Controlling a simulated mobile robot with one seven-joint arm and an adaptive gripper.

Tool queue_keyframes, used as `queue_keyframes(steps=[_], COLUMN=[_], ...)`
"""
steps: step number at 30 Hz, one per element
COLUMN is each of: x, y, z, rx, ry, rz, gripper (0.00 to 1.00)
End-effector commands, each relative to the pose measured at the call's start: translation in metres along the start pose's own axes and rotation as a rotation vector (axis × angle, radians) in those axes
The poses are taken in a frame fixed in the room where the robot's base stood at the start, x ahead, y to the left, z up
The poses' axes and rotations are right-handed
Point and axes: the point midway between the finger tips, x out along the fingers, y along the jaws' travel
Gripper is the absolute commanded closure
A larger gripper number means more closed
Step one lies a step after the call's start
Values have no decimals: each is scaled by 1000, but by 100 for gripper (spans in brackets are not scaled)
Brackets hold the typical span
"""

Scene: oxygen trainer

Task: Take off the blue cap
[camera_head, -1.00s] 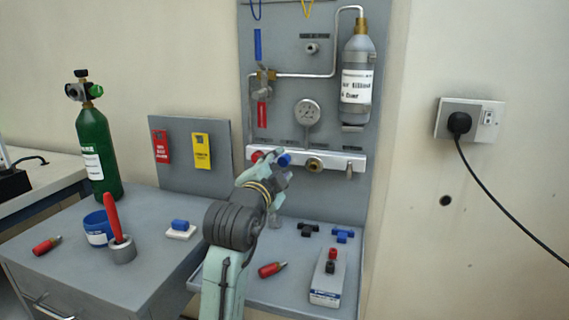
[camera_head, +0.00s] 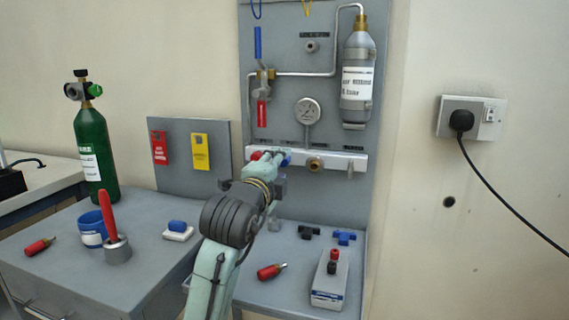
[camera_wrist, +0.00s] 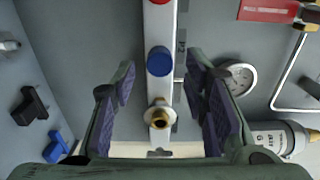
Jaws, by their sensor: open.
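The blue cap (camera_wrist: 158,62) is on the white manifold bar (camera_wrist: 161,102) in the wrist view, between my two open fingers and apart from both. It also shows in the head view (camera_head: 286,158), partly hidden by my gripper (camera_head: 272,160). My gripper also shows in the wrist view (camera_wrist: 160,76), open and empty, with one finger on each side of the bar. A red cap (camera_head: 257,155) is on the same bar, left of the blue one.
A brass fitting (camera_head: 315,164) sticks out of the bar close to the blue cap. A gauge (camera_head: 308,110) and a grey cylinder (camera_head: 358,85) are above.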

Motion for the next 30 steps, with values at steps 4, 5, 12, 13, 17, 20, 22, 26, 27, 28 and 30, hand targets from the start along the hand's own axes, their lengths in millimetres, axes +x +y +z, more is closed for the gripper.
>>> queue_keyframes(steps=[4, 5, 12, 13, 17, 20, 22, 26, 27, 28, 30], x=[0, 0, 0, 0, 0, 0, 0, 0, 0, 0, 0], y=[3, 4, 1, 0, 0, 2, 3, 2, 1, 1, 0], z=[1, 1, 0, 0, 0, 1, 1, 1, 1, 0, 0], rx=[66, 105, 302, 301, 299, 339, 432, 576, 596, 601, 601], ry=[-2, -2, -1, 0, 0, -2, -3, -2, -2, -1, 0], rz=[0, 0, 0, 1, 0, 0, 0, 0, 0, 0, 0], gripper=[59, 59, 59, 59, 59, 59, 59, 59, 59, 59, 59])
